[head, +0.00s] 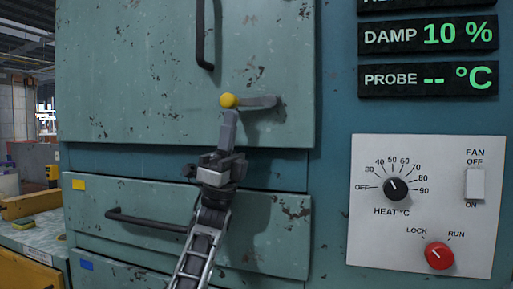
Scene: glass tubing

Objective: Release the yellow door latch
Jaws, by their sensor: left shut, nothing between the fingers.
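The yellow door latch (228,100) is a round yellow knob with a grey lever running to the right from it, near the lower right corner of the green oven door (130,70). The lever looks about level. My left gripper (230,116) is shut and empty, its fingers pointing up with the tips just below the yellow knob. I cannot tell whether the tips touch the knob. My right gripper is not in view.
A dark vertical handle (204,40) is on the door above. A drawer with a dark handle (145,220) lies below, behind my left arm. A white control panel (425,205) with a heat dial (396,189), red knob (439,256) and fan switch (475,184) is at right.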

